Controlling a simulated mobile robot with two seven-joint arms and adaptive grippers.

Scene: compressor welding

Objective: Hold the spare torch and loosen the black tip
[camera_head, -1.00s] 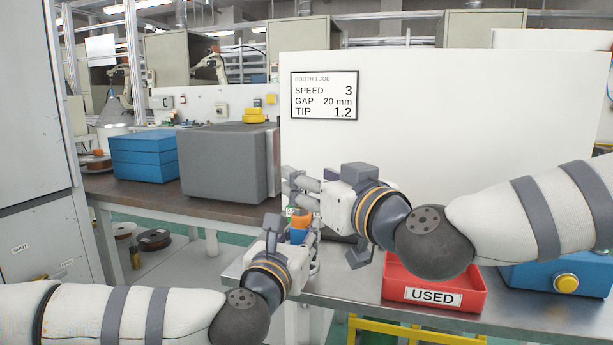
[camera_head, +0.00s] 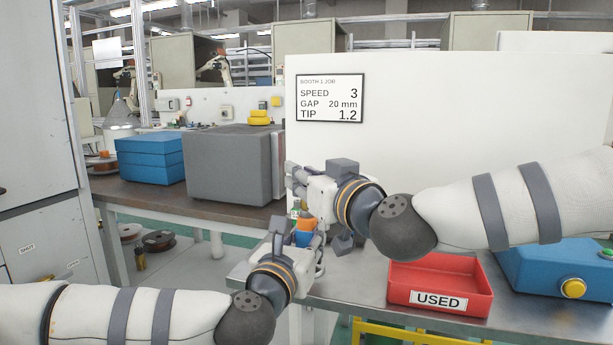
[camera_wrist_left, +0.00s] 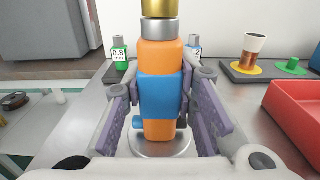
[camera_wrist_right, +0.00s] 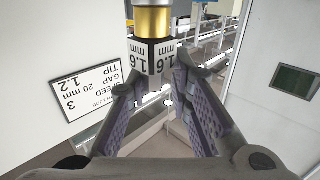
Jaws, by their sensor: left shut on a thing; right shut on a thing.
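The spare torch has an orange body with a blue band (camera_wrist_left: 160,95), a silver collar and a gold part on top. It stands upright in the left wrist view and shows small in the head view (camera_head: 305,238). My left gripper (camera_wrist_left: 160,118) is shut on its body. The black tip (camera_wrist_right: 151,58), with white "1.6 mm" labels, sits at the end of the gold part (camera_wrist_right: 153,20) in the right wrist view. My right gripper (camera_wrist_right: 158,88) is shut on this tip. In the head view, my right gripper (camera_head: 294,182) is just above my left gripper (camera_head: 306,240).
A red "USED" bin (camera_head: 440,308) and a blue box with a yellow button (camera_head: 545,265) stand on the steel table. A green tip labelled 0.8 (camera_wrist_left: 119,50) and a partly hidden tip (camera_wrist_left: 195,45) stand behind the torch. A white panel (camera_head: 450,130) rises behind.

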